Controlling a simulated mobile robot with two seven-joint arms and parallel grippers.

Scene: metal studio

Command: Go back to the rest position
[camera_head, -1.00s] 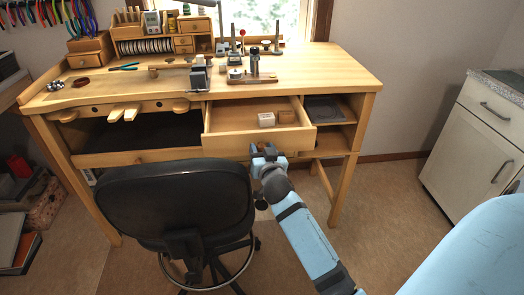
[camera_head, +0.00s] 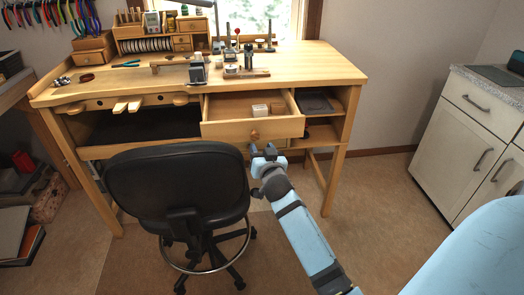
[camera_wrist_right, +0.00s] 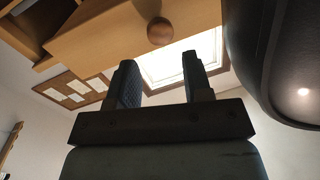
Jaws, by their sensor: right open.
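My right gripper (camera_head: 264,151) is open and empty in the head view, just in front of and below the open drawer (camera_head: 225,131) of the wooden workbench (camera_head: 320,65). In the right wrist view its two dark fingers (camera_wrist_right: 161,80) stand apart with nothing between them. The drawer's round knob (camera_head: 254,135) shows just beyond the fingertips, and it also shows in the right wrist view (camera_wrist_right: 160,31), clear of the fingers. A small white box (camera_head: 260,110) and a brown block (camera_head: 279,109) lie in the drawer. My left gripper is not in view.
A black chair (camera_head: 175,190) stands at the bench front, close to the left of my right gripper. A white cabinet (camera_head: 465,135) stands at the right. The floor (camera_head: 385,200) between bench and cabinet is clear. Small tools and a stand (camera_head: 248,60) are on the bench top.

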